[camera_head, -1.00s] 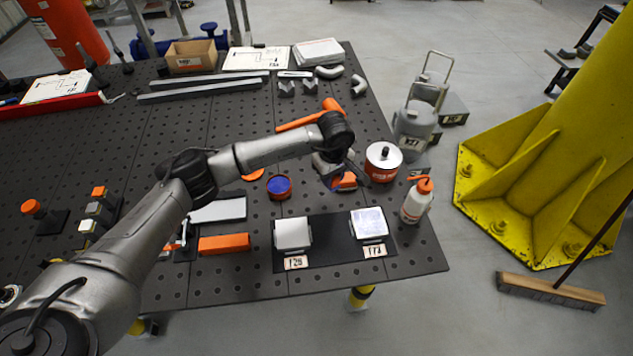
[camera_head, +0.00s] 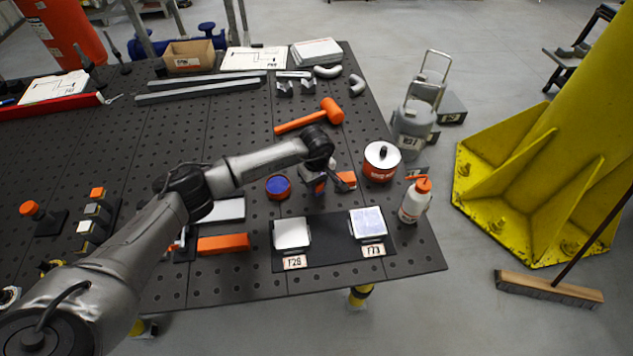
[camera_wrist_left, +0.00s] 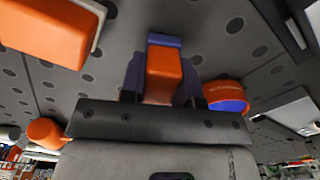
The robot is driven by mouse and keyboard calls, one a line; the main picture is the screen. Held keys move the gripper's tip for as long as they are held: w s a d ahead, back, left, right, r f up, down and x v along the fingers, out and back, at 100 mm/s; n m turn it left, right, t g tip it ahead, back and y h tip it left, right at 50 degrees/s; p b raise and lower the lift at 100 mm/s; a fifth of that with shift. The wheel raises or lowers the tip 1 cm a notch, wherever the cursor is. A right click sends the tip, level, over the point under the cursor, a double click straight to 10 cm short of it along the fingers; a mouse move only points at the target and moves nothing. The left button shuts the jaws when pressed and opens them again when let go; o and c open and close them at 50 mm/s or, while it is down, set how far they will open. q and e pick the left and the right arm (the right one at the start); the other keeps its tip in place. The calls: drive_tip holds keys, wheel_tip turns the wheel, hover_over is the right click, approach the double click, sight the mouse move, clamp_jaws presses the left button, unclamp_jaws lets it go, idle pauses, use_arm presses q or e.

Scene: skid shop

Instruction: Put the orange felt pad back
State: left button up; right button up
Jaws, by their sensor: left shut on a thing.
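The pad (camera_wrist_left: 163,75) shows between the purple fingers in the left wrist view. In the head view my wrist partly hides it. The gripper is over the table just right of a round orange tin with a blue top (camera_head: 278,187); the tin also shows in the left wrist view (camera_wrist_left: 228,97). Two plates (camera_head: 292,233) (camera_head: 367,222) stand on a dark mat (camera_head: 330,250) in front; the right one looks bluish. My right gripper is not in view.
An orange mallet (camera_head: 315,117) lies behind. An orange bar (camera_head: 223,244) and a row of small blocks (camera_head: 93,211) are left.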

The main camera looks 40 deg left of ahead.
use_arm(q)
drive_tip(key=shift+f, duration=0.1)
drive_tip(key=o, duration=0.8)
drive_tip(key=shift+o, duration=0.2)
wheel_tip(320, 180, up, 12)
drive_tip(key=shift+r, duration=0.2)
idle(0.3)
